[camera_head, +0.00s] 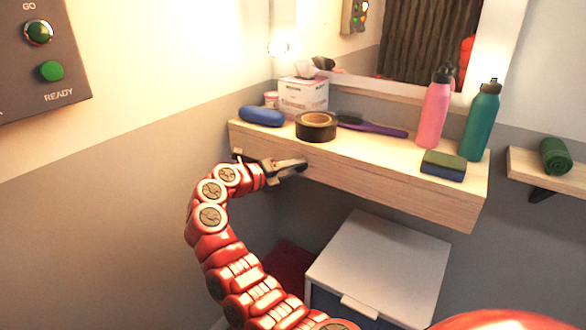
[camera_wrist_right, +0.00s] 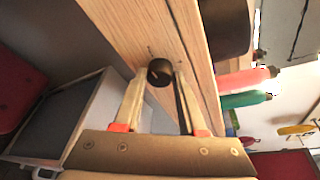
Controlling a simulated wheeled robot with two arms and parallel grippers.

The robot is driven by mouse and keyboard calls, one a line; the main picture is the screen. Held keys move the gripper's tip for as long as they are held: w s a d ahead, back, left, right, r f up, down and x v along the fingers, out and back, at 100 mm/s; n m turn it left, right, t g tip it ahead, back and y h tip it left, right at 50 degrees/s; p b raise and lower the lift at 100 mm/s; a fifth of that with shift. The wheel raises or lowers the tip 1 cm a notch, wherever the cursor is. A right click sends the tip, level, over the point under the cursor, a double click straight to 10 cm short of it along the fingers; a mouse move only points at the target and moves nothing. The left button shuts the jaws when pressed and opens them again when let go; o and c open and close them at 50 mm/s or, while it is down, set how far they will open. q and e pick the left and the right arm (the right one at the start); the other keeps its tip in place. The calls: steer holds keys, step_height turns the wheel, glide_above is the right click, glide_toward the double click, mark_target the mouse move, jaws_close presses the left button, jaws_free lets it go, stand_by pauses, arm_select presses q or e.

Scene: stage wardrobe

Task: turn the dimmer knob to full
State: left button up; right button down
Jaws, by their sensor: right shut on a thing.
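The dimmer knob (camera_wrist_right: 160,72) is a small dark round knob on the front face of the wooden shelf (camera_head: 400,190). It shows in the right wrist view between my fingertips, with a pale line on its face and faint marks on the wood beside it. My right gripper (camera_head: 296,166) is at the shelf's front face, below the tape roll, and hides the knob in the head view. In the right wrist view the same gripper (camera_wrist_right: 160,84) has one finger on each side of the knob and is shut on it. My left gripper is not in view.
On the shelf are a roll of dark tape (camera_head: 316,126), a blue case (camera_head: 261,116), a tissue box (camera_head: 304,94), a purple brush (camera_head: 375,127), pink (camera_head: 435,112) and teal (camera_head: 481,125) bottles and a sponge (camera_head: 443,165). A white cabinet (camera_head: 380,262) stands below.

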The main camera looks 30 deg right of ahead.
steer(key=shift+f+m, duration=0.1)
steer(key=shift+m, duration=0.2)
stand_by(0.4)
steer(key=shift+c, duration=2.4)
jaws_free()
steer(key=p+v, duration=0.1)
steer(key=v, duration=1.6)
steer(key=shift+s+a, duration=0.2)
